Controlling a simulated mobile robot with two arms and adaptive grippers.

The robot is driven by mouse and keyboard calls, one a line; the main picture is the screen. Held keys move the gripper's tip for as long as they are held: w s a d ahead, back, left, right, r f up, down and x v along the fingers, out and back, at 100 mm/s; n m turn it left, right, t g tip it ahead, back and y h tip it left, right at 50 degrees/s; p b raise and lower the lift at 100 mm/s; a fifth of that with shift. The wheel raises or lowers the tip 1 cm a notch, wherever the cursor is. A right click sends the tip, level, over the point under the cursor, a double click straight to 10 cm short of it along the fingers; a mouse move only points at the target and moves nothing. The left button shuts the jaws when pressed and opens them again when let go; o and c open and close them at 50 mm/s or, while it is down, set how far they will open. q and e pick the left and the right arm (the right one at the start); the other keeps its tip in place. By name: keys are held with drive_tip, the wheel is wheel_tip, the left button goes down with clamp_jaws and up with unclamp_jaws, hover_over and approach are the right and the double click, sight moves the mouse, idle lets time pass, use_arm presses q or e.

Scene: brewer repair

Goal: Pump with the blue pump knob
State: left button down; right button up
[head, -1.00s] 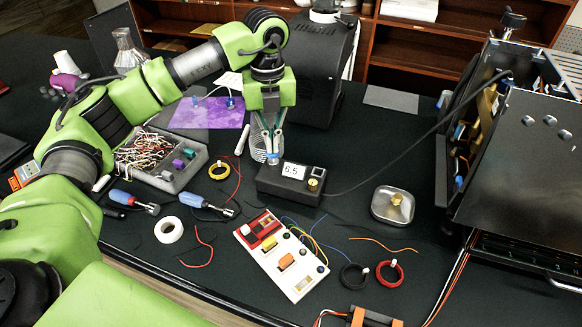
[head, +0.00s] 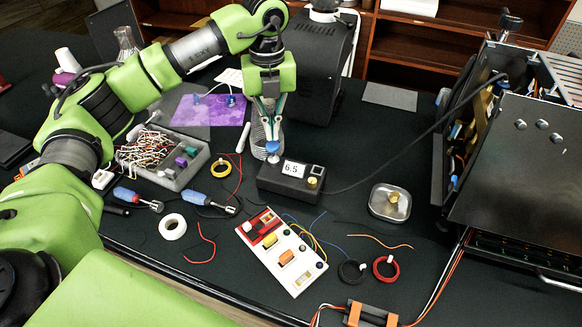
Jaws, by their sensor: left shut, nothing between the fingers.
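The blue pump knob (head: 273,147) sits on a pale stem at the left end of a small black box (head: 292,186) with a white "6.5" display (head: 294,168). My left gripper (head: 270,137) points down directly above the knob, with its fingers shut and nothing between them. The fingertips are at or just above the knob's top; I cannot tell whether they touch it. A brass-coloured knob (head: 312,182) is on the box's right part. My right gripper is not in view.
A clear coiled or ribbed vessel (head: 258,136) stands behind the fingers. A parts tray (head: 178,181) is to the left, a red-and-white board (head: 281,250) in front, and a metal dish (head: 389,203) to the right. A black cable runs from the box to the large machine (head: 520,170).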

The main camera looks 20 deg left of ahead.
sight(272, 144)
use_arm(q)
drive_tip(key=shift+f, duration=0.15)
drive_tip(key=shift+s+f+b, duration=0.1)
drive_tip(key=shift+f+b, duration=1.6)
drive_tip(key=shift+f, duration=0.8)
drive_tip(key=shift+r+p, duration=1.7)
drive_tip(key=shift+r, duration=0.95)
